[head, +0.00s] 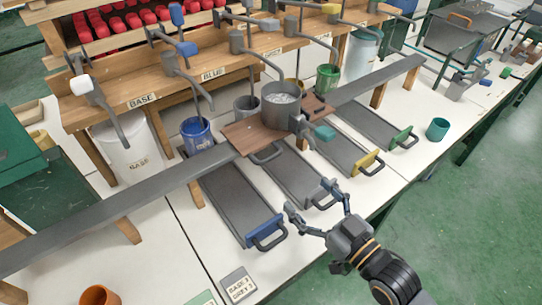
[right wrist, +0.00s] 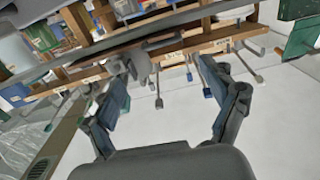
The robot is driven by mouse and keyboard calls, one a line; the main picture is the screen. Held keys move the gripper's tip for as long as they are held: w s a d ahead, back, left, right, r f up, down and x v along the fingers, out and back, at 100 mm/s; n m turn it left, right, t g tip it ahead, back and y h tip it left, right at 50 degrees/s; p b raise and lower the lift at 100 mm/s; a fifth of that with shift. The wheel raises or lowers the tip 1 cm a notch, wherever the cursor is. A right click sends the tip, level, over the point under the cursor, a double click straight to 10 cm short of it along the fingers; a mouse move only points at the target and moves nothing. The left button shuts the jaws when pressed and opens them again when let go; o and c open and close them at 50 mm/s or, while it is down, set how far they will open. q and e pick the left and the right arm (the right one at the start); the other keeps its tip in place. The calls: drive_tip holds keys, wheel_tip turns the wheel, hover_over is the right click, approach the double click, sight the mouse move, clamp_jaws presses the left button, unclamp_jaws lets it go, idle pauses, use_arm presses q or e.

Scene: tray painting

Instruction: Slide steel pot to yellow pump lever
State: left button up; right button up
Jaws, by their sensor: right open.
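The steel pot (head: 281,112) stands upright on a brown wooden sled (head: 245,135) on the long grey rail. It has pale contents and a teal-handled tap (head: 323,132) at its front right. The yellow pump lever (head: 331,8) is on the wooden shelf at the back, up and right of the pot. My right gripper (head: 309,197) is open and empty, in front of and below the pot, apart from it, above the tray handles. Its two fingers also show spread in the right wrist view (right wrist: 165,68). My left gripper is not in view.
Trays with blue (head: 262,231), yellow (head: 368,160) and green (head: 402,135) handles lie below the rail (head: 110,205). A blue bucket (head: 197,135) and a green bucket (head: 327,76) stand behind it. A teal cup (head: 437,129) is at right. The white table's front is partly clear.

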sight(271, 155)
drive_tip(key=p+x, duration=0.1)
drive_tip(key=x, duration=1.2)
drive_tip(key=shift+w+a, duration=0.25)
drive_tip(key=shift+w, duration=0.05)
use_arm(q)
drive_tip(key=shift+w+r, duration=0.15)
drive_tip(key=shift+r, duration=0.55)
